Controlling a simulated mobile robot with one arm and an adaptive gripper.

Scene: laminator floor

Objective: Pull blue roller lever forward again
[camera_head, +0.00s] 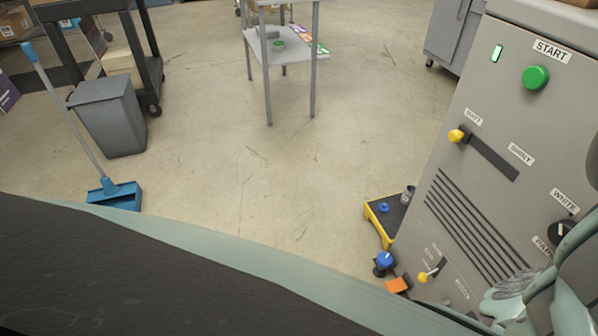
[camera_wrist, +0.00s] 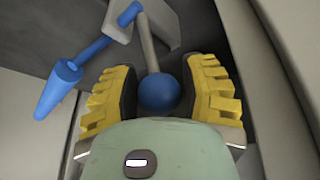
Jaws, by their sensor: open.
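In the wrist view a blue ball knob (camera_wrist: 159,93) sits on the end of a grey rod, which runs up to a grey bracket. This looks like the blue roller lever. My gripper (camera_wrist: 162,78) is open, its yellow-padded fingers on either side of the ball. The ball is between the fingers, close to the palm. I cannot tell whether either finger touches it. In the head view a blue knob (camera_head: 385,259) shows low beside the grey machine (camera_head: 465,150); I cannot tell if it is the same one. My fingers are not visible in the head view.
A long blue handle (camera_wrist: 62,88) lies left of my fingers in the wrist view. In the head view, a yellow-edged black platform (camera_head: 386,226) stands by the machine.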

